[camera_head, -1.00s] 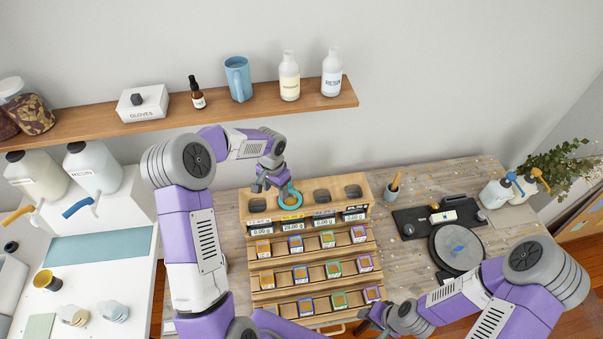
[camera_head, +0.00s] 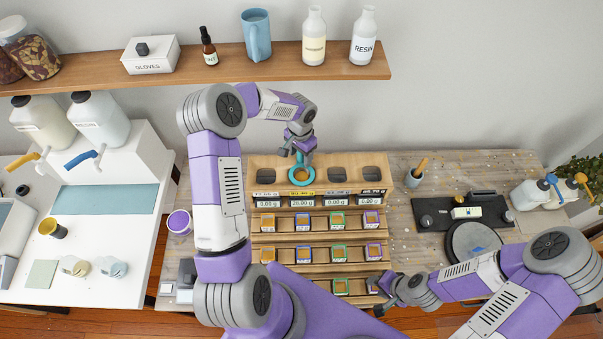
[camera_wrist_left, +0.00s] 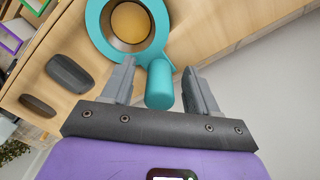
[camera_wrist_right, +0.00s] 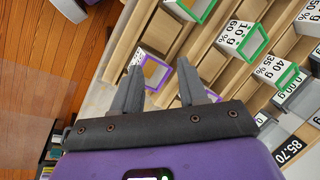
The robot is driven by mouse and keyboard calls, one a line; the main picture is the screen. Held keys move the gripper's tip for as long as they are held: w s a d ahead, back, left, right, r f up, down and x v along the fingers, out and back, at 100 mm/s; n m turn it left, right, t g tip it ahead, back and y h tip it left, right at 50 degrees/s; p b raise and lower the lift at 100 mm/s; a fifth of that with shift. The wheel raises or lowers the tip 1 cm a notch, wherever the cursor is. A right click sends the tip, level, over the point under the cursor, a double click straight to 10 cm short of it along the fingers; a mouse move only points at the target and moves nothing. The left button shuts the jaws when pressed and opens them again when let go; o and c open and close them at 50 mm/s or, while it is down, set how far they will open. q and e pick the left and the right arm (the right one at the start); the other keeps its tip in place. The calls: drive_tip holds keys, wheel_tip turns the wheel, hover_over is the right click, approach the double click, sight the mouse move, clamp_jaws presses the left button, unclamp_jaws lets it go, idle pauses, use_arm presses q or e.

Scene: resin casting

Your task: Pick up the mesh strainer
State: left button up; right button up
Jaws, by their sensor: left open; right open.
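The mesh strainer (camera_head: 301,176) has a teal ring and a short teal handle. It sits over an opening in the top of the wooden rack. In the left wrist view its ring (camera_wrist_left: 94,28) surrounds a tan mesh, and its handle lies between my open left fingers with small gaps on both sides. My left gripper (camera_head: 299,150) is at the strainer's handle; it also shows in the left wrist view (camera_wrist_left: 160,88). My right gripper (camera_head: 381,297) is open and empty by the rack's lower right corner; its fingers show in the right wrist view (camera_wrist_right: 160,92).
The wooden rack (camera_head: 262,178) holds several small framed boxes on its steps, with several digital displays above. A black tray (camera_head: 436,212) and a round dark plate stand at right.

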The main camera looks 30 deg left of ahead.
use_arm(q)
drive_tip(key=shift+w, duration=0.1)
drive_tip(key=shift+c, duration=0.5)
clamp_jaws()
wheel_tip(320, 180, up, 10)
idle(0.3)
